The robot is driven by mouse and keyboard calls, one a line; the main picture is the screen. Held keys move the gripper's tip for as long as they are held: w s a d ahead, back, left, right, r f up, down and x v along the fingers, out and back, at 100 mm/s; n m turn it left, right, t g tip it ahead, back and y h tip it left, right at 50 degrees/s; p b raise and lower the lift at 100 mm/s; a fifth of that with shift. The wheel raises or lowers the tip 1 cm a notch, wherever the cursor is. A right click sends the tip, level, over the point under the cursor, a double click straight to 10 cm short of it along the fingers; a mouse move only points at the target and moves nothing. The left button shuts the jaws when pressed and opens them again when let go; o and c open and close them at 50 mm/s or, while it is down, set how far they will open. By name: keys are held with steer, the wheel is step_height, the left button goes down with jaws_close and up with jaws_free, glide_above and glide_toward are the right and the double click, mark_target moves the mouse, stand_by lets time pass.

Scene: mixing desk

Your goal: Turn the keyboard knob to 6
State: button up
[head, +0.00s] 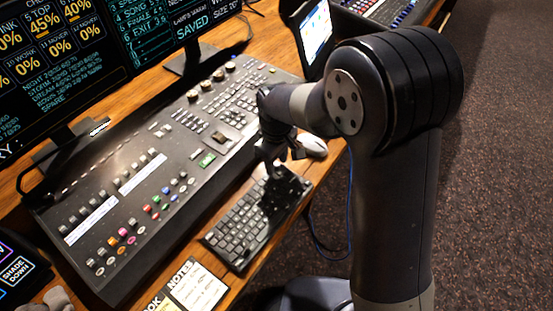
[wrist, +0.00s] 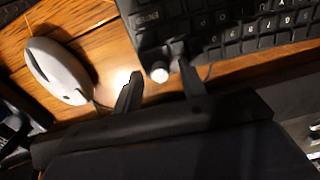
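The black keyboard (head: 238,232) lies on the wooden desk in front of the mixing console, and its corner shows in the wrist view (wrist: 225,45). A small pale round knob (wrist: 160,74) shows at the keyboard's near edge in the wrist view. My gripper (wrist: 157,85) is open, with one dark finger on each side of the knob and a visible gap to the left finger. Whether the right finger touches it I cannot tell. In the head view my gripper (head: 277,168) is over the keyboard's far end and the knob is hidden. No knob number is readable.
A white mouse (wrist: 57,70) lies left of the gripper in the wrist view, close beside it. The large mixing console (head: 150,190) is left of the keyboard in the head view. Note cards (head: 195,287) lie at the keyboard's near end. A blue cable (head: 335,250) hangs off the desk.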

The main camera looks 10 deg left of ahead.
jaws_close()
stand_by(0.4)
